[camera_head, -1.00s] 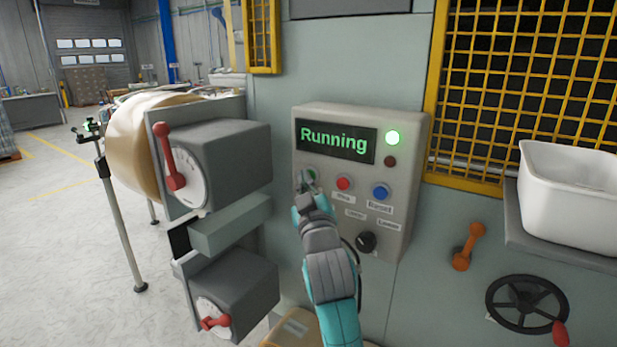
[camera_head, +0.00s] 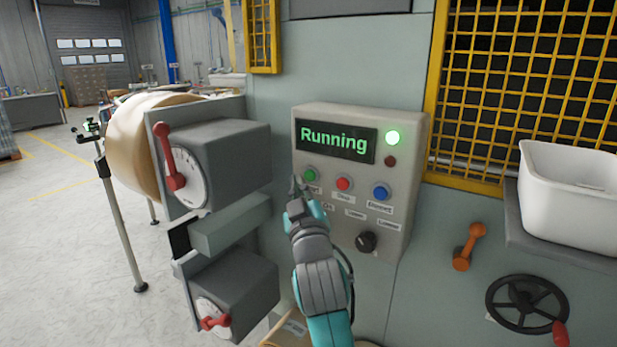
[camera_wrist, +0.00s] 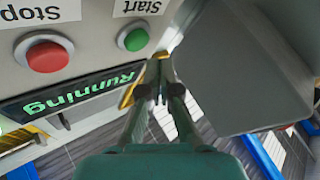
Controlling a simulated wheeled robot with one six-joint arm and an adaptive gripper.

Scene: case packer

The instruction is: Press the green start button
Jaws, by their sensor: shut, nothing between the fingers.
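The green start button (camera_head: 310,175) is on the grey control box, left of the red stop button (camera_head: 343,184) and the blue button (camera_head: 381,192). The display (camera_head: 335,140) reads "Running" and the green lamp (camera_head: 392,138) beside it is lit. My gripper (camera_head: 295,184) is shut and empty, just left of and slightly below the green button, apart from it. In the wrist view, which is upside down, the green button (camera_wrist: 133,39) stands clear of the fingertips (camera_wrist: 158,62), with the red button (camera_wrist: 45,53) farther left.
Grey boxes with red levers (camera_head: 235,160) stand close to the left of my gripper. A black knob (camera_head: 366,242) is low on the control box. An orange handle (camera_head: 468,247), a black handwheel (camera_head: 527,304) and a white bin (camera_head: 570,200) are to the right.

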